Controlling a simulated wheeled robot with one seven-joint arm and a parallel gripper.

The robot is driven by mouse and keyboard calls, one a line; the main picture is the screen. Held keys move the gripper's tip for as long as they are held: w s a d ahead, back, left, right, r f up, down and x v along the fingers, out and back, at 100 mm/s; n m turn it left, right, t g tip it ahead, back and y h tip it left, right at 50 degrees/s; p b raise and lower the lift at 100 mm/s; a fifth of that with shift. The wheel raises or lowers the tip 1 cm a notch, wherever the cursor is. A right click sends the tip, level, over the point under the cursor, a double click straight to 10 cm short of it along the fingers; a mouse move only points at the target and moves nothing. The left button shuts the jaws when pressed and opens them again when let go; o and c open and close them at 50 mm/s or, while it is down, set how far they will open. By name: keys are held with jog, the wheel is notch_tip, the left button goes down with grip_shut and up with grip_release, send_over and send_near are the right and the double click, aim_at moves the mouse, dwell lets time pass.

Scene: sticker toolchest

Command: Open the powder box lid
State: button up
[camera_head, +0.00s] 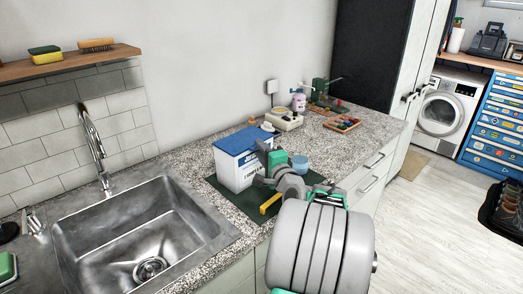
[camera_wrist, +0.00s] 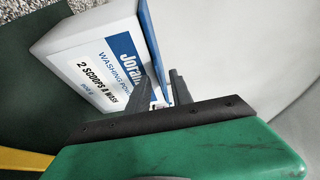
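The powder box (camera_head: 232,172) is a white carton with a blue lid (camera_head: 243,140), standing upright on the counter. The lid looks closed in the head view. In the wrist view the box (camera_wrist: 85,62) shows its printed washing powder label, and the lid (camera_wrist: 151,45) is a blue strip along its edge. My gripper (camera_head: 262,165) is at the right side of the box. In the wrist view its two dark fingers (camera_wrist: 163,80) are apart with a narrow gap, close to the lid's edge. I cannot tell whether they touch it. Nothing is held between them.
The box stands on a dark green mat (camera_head: 237,203). A yellow-handled thing (camera_head: 270,203) lies in front, and a blue cup (camera_head: 300,164) stands right of my gripper. The sink (camera_head: 140,235) is at the left. Small trays and bottles (camera_head: 298,102) stand farther back along the counter.

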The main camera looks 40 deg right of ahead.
grip_shut()
dwell(1.4)
